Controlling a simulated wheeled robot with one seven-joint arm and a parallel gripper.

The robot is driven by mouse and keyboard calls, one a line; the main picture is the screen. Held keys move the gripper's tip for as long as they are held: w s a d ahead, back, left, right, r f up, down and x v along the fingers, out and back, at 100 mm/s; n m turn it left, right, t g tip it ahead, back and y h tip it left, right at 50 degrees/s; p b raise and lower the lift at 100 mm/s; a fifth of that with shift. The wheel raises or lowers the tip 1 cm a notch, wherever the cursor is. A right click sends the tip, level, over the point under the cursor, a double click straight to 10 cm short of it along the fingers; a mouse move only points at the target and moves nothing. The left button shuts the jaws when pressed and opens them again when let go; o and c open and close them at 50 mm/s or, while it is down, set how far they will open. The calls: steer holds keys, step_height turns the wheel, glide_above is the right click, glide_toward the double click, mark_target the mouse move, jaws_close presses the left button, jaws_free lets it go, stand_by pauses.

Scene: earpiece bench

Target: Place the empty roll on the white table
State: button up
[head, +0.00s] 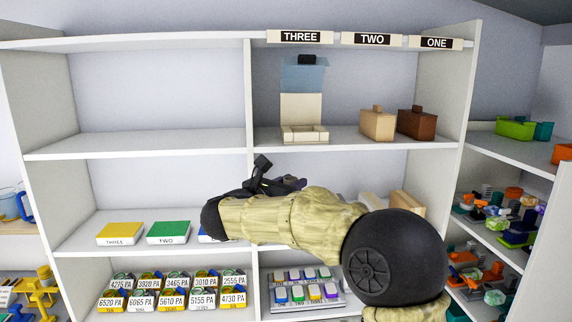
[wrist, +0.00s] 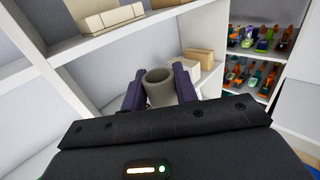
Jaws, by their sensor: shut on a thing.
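My gripper (wrist: 160,88) is shut on the empty roll (wrist: 158,95), a grey-brown hollow tube with its round open end showing in the wrist view. The roll stands between the two dark purple fingers, and its lower part is hidden by the gripper body. In the head view my gripper (head: 285,183) is in front of the middle shelves, partly hidden by my own arm, and the roll cannot be made out there. I cannot make out a separate white table in either view.
The white shelf unit (head: 140,154) holds an open cream box (head: 305,135), a tan box (head: 377,125) and a brown box (head: 416,123). Yellow (head: 121,234) and green (head: 168,233) boxes and several labelled bins lie lower. The upper left compartments are empty. Side shelves (head: 510,150) hold colourful parts.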

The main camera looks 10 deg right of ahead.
steer(key=w+d+f+n+t+y, duration=0.1)
steer(key=w+d+f+y, duration=0.2)
steer(key=f, duration=0.8)
steer(key=w+d+f+n+t+y, duration=0.15)
steer(key=d+f, duration=0.25)
steer(key=f, duration=0.7)
steer(key=w+d+f+n+t+y, duration=0.1)
steer(key=w+d+f+n, duration=0.2)
steer(key=f, duration=0.9)
steer(key=s+f+n+t+y, duration=0.1)
steer(key=s+f+y, duration=0.3)
steer(key=f, duration=0.5)
steer(key=s+f+n+y, duration=0.1)
steer(key=s+f+y, duration=0.1)
steer(key=s+f, duration=0.55)
steer(key=s+a+f+n, duration=0.1)
steer(key=s+a+f, duration=0.1)
steer(key=s, duration=0.3)
steer(key=shift+a+y, duration=0.35)
steer(key=shift+a, duration=0.35)
steer(key=shift+s, duration=0.1)
